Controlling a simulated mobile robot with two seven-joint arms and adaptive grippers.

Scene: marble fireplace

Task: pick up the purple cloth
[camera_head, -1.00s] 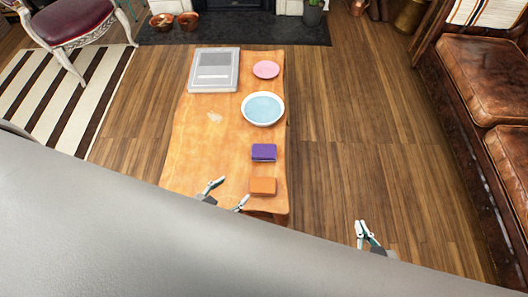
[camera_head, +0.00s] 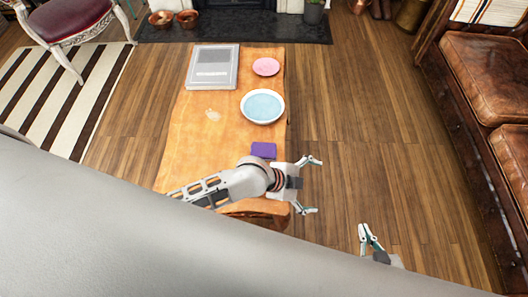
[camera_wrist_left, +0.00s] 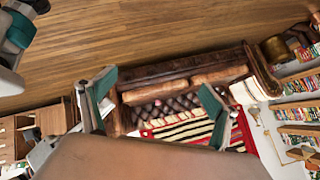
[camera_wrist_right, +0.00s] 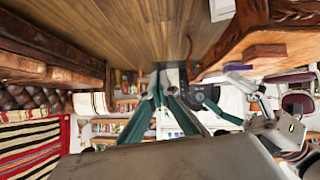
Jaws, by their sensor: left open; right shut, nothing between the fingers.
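The purple cloth (camera_head: 264,149) is a small folded block near the right edge of the wooden table (camera_head: 190,150), in front of the bowl. Its near side is close to my left arm, which crosses the table in front of it. My left gripper (camera_head: 312,186) is open and empty, just past the table's right edge, to the right of and nearer than the cloth. The left wrist view shows its spread fingers (camera_wrist_left: 155,105) with nothing between them. My right gripper (camera_head: 368,238) is shut and empty over the floor right of the table; it also shows in the right wrist view (camera_wrist_right: 168,90).
A white bowl of water (camera_head: 263,107), a pink disc (camera_head: 266,66) and a grey flat case (camera_head: 212,67) lie farther back on the table. A brown leather sofa (camera_head: 485,75) stands at right; floor between is clear.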

